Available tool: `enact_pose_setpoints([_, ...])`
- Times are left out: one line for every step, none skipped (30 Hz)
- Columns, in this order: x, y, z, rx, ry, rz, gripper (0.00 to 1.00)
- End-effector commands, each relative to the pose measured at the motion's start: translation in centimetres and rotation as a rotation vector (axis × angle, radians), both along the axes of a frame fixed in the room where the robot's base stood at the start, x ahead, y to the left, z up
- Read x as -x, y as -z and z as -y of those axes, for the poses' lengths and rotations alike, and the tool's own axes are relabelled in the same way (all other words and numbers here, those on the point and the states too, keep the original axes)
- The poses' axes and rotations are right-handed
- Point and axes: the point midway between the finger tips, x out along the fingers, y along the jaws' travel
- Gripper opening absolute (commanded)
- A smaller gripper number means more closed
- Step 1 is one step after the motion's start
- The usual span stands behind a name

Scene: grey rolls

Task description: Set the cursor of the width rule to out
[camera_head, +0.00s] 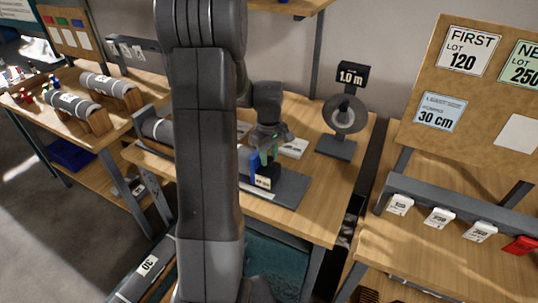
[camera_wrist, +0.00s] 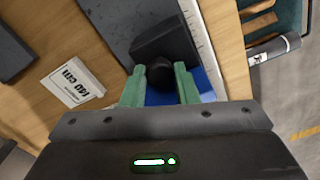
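The width rule is a dark grey plate (camera_head: 290,187) on the middle bench, with a pale graduated strip (camera_wrist: 203,38) along one edge in the wrist view. Its cursor looks like the black block (camera_wrist: 165,42) with a round dark knob; in the head view the block (camera_head: 265,183) carries a small pale label. My gripper (camera_wrist: 160,70) is down at the cursor, its two green fingers on either side of the knob. I cannot tell whether they press on it. A blue piece (camera_wrist: 204,82) shows behind and beside the fingers. The cursor's reading is not legible.
A white printed card (camera_wrist: 72,82) lies beside the plate. A dial stand (camera_head: 345,115) with a "1.0 m" display stands at the bench's back right. A board (camera_head: 485,85) shows "FIRST LOT 120" and "30 cm". Grey rolls (camera_head: 75,107) rest on the left bench.

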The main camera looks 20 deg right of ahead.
Motion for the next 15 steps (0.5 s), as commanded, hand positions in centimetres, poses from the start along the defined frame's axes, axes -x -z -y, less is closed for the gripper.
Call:
enact_pose_setpoints([0.0, 0.0, 0.0, 0.000, 0.000, 0.000, 0.00])
enact_pose_setpoints([0.0, 0.0, 0.0, 0.000, 0.000, 0.000, 0.00])
enact_pose_setpoints([0.0, 0.0, 0.0, 0.000, 0.000, 0.000, 0.00])
enact_pose_setpoints([0.0, 0.0, 0.0, 0.000, 0.000, 0.000, 0.00])
enact_pose_setpoints([0.1, 0.0, 0.1, 0.000, 0.000, 0.000, 0.00])
enact_pose_setpoints([0.2, 0.0, 0.2, 0.000, 0.001, 0.000, 0.00])
enact_pose_setpoints([0.5, 0.0, 0.4, 0.000, 0.003, 0.000, 0.00])
enact_pose_setpoints([0.8, 0.0, 0.7, 0.000, 0.004, 0.000, 0.00])
enact_pose_setpoints([1.4, 0.1, 1.2, 0.000, 0.004, -0.001, 0.00])
enact_pose_setpoints([1.8, 0.1, 1.6, 0.000, 0.005, -0.001, 0.00])
enact_pose_setpoints([2.3, 0.1, 2.0, 0.000, 0.006, -0.001, 0.00])
enact_pose_setpoints([2.8, 0.1, 2.5, 0.001, 0.005, 0.000, 0.00])
enact_pose_setpoints([3.2, 0.0, 2.8, 0.001, 0.005, 0.000, 0.00])
enact_pose_setpoints([3.6, 0.0, 3.2, 0.001, 0.005, 0.000, 0.00])
enact_pose_setpoints([4.0, 0.0, 3.5, 0.001, 0.004, 0.000, 0.00])
